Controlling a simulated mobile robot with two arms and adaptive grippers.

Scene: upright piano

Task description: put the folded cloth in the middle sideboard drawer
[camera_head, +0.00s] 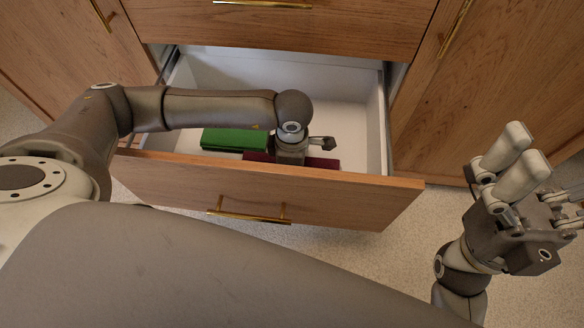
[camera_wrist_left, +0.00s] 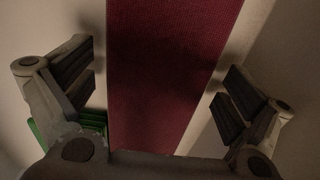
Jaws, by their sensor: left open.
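The middle drawer (camera_head: 270,190) is pulled out. Inside it lies a dark red, woven-looking folded cloth (camera_head: 320,161), mostly hidden behind the drawer front and my left gripper. It fills the middle of the left wrist view (camera_wrist_left: 165,70) as a flat strip. A green folded piece (camera_head: 235,139) lies beside it, and its layered edge shows in the wrist view (camera_wrist_left: 85,121). My left gripper (camera_head: 292,152) reaches down into the drawer over the red cloth. Its fingers are open, one on each side of the cloth and apart from it. My right gripper (camera_head: 548,178) is open and empty at the right.
The closed upper drawer (camera_head: 280,25) sits above the open one. Closed cabinet doors (camera_head: 500,70) flank it. The drawer's white right wall (camera_head: 376,120) and wooden front edge stand close around my left gripper. The floor (camera_head: 385,255) before the drawer is clear.

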